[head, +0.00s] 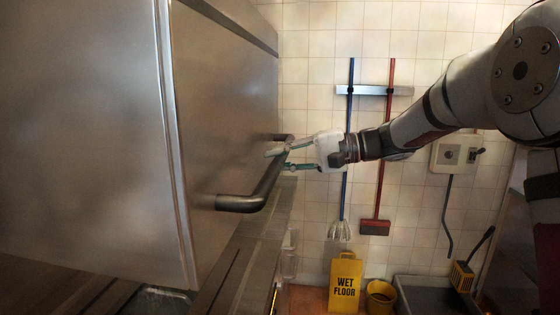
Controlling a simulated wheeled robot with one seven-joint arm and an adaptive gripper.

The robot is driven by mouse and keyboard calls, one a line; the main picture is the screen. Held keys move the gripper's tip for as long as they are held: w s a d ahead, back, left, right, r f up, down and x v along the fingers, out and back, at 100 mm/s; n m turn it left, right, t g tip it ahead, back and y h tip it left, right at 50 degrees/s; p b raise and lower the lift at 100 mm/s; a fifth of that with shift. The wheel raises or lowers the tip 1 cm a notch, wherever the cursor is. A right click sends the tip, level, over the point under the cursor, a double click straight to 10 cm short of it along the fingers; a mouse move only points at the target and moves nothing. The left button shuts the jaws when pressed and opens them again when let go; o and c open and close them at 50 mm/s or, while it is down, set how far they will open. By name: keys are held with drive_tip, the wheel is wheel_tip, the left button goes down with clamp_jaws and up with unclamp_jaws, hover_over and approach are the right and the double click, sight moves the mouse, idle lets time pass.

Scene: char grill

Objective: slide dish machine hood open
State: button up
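The dish machine hood (85,130) is a large steel box filling the left of the head view. Its lower edge sits close above the steel counter, with a narrow dark gap below. A dark bar handle (262,190) sticks out from its right-hand face. My gripper (279,160) reaches in from the right at the far part of this handle. Its fingers are apart, one above the other, with the bar seemingly at or between their tips. I cannot tell whether they touch it.
A blue-handled mop (347,170) and a red-handled brush (384,170) hang on the tiled back wall. A yellow wet floor sign (345,283) and a yellow bucket (380,297) stand below. A grey control box (456,155) is on the wall, under my arm.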

drive_tip(key=o, duration=0.4)
drive_tip(key=v, duration=1.2)
